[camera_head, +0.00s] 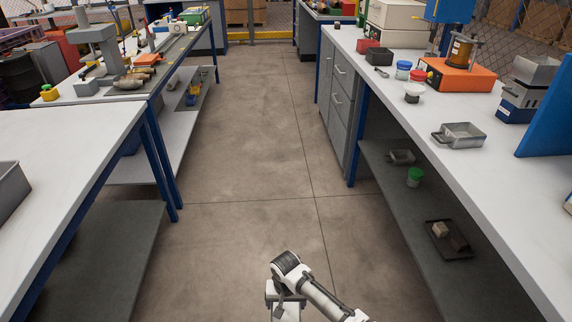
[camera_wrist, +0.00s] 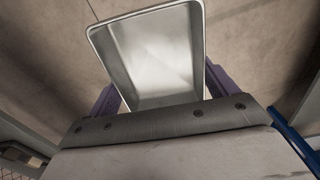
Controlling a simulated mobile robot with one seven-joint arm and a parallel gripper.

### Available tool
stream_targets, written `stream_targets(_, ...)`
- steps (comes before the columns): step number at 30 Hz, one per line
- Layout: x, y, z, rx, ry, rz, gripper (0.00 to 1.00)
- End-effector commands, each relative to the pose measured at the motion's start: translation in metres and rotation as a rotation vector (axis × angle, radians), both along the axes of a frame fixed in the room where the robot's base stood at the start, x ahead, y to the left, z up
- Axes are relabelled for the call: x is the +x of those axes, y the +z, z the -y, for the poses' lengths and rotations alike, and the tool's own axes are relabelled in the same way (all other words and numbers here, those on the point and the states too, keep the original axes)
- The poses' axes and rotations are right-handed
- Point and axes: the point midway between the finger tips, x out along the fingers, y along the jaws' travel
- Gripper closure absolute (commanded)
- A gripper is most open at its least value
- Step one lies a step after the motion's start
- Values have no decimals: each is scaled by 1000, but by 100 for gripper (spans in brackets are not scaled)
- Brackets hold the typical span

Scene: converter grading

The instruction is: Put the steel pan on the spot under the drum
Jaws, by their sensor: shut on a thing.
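In the wrist view, a steel pan (camera_wrist: 155,55), rectangular and open, is between the two purple fingers of my gripper (camera_wrist: 160,92). The gripper is shut on it, and its inside looks empty. The pan is above bare floor. In the head view the pan and the fingertips do not show; only my arm shows at the bottom. On the right bench stands an orange machine (camera_head: 458,76) with a brass-coloured cylinder (camera_head: 461,50) on top, which may be the drum. No marked spot under it can be made out.
Another metal pan (camera_head: 462,135) sits on the right bench (camera_head: 480,180), near red and blue jars and a blue machine (camera_head: 522,100). The left bench (camera_head: 80,135) flanks a clear aisle floor (camera_head: 245,130).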

Motion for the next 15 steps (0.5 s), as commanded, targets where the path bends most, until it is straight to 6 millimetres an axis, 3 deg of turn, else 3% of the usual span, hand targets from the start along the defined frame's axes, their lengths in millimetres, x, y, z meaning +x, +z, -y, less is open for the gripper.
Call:
stream_targets(10, 1, 1, -2, 5, -1, -1, 41)
stream_targets(15, 15, 10, -12, 5, 17, -2, 41)
